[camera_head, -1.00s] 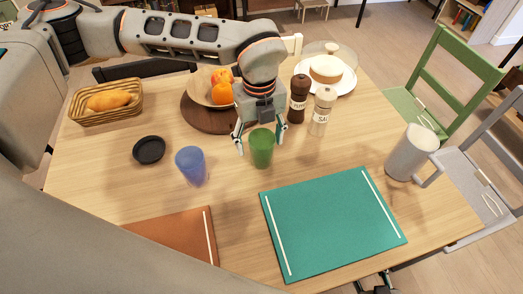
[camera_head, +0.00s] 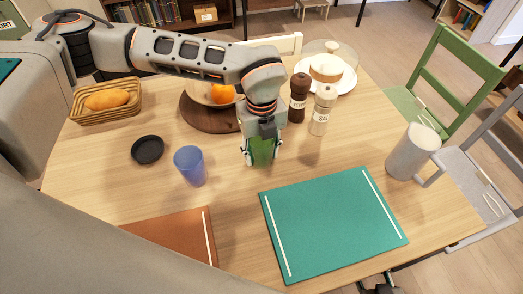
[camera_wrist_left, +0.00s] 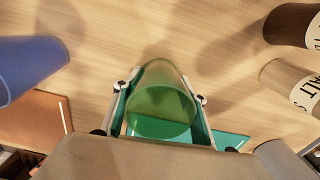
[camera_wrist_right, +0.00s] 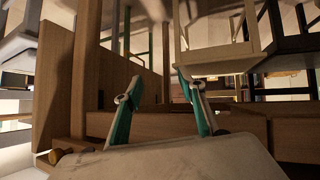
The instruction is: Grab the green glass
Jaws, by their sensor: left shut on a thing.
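The green glass (camera_head: 262,150) stands on the wooden table, behind the teal placemat. My left gripper (camera_head: 262,158) reaches down over it from above, its fingers on either side and shut on it. In the left wrist view the green glass (camera_wrist_left: 160,105) sits between the two fingers (camera_wrist_left: 160,112). The gripper hides part of the glass in the head view. My right gripper (camera_wrist_right: 165,108) shows in the right wrist view, its two fingers apart with nothing between them, low near wooden furniture parts.
A blue glass (camera_head: 190,166) stands left of the green one. Pepper (camera_head: 299,98) and salt (camera_head: 322,110) mills stand to the right. A wooden board with a fruit bowl (camera_head: 208,92) is behind. The teal placemat (camera_head: 335,220) is bare; a white pitcher (camera_head: 408,155) is at right.

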